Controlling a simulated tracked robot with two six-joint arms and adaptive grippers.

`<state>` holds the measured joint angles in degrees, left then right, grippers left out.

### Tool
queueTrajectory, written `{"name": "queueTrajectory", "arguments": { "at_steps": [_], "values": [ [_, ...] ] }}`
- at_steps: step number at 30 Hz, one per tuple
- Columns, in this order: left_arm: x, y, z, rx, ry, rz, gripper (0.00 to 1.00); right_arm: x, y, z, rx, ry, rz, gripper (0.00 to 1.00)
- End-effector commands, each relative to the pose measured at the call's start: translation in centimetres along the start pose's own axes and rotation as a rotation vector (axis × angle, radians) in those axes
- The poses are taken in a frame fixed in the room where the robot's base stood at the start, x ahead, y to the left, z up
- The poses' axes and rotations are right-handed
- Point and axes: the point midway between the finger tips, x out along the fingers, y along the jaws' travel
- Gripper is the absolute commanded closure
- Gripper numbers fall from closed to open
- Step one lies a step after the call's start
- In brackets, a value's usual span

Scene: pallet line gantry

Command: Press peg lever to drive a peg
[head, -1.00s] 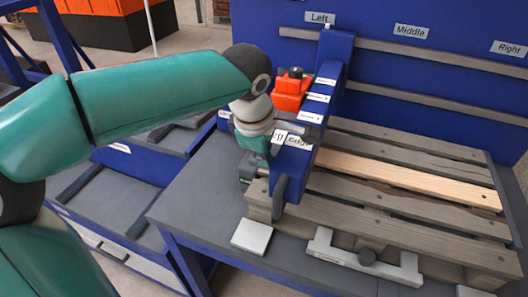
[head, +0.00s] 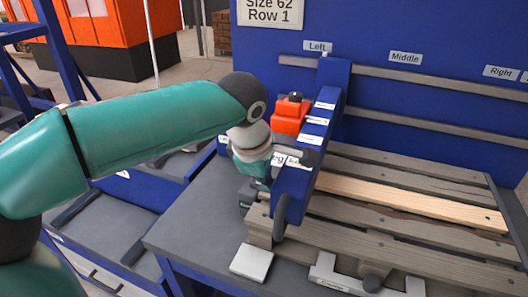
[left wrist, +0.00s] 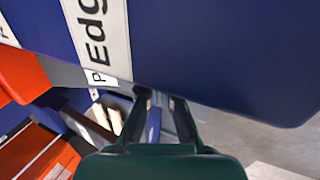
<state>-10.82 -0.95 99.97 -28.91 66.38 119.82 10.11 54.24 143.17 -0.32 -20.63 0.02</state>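The blue gantry beam (head: 326,95) stands across the left end of the wooden pallet (head: 385,245). A grey lever-like bar with a dark round end (head: 309,157) lies on it near a partly covered "Edge" label. The same beam fills the top of the left wrist view, with the "Edge" label (left wrist: 98,35) large at upper left. I cannot tell which part is the peg lever. My left gripper (left wrist: 161,98) is just beside the beam's left side, low down, its fingers apart with a narrow empty gap. In the head view my wrist largely hides it. My right gripper is not in view.
An orange box (head: 290,117) with a black knob sits on the beam's left side. A dark curved handle (head: 281,216) hangs at its front end. A pale plank (head: 410,201) lies among grey boards. A light square plate (head: 251,262) lies on the grey table (head: 195,237).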

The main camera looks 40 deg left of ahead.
Motion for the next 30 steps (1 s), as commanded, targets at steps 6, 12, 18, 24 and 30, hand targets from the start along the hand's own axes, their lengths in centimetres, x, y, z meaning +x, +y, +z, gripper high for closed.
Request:
{"name": "queueTrajectory", "arguments": {
  "at_steps": [6,12,18,24,30],
  "values": [
    [1.6,-1.6,0.1,0.01,0.019,-0.065,1.0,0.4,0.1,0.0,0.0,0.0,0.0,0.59],
    [-1.4,-1.6,0.2,0.011,0.014,-0.049,1.0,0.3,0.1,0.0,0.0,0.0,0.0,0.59],
    [-6.3,-1.2,0.3,0.009,0.007,-0.019,1.0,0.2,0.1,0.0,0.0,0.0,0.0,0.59],
    [-10.4,-1.1,0.3,0.004,0.003,0.0,1.0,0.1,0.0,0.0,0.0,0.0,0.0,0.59],
    [-12.5,-1.1,0.3,0.002,0.002,0.01,1.0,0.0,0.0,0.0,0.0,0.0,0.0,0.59]
  ]
}}
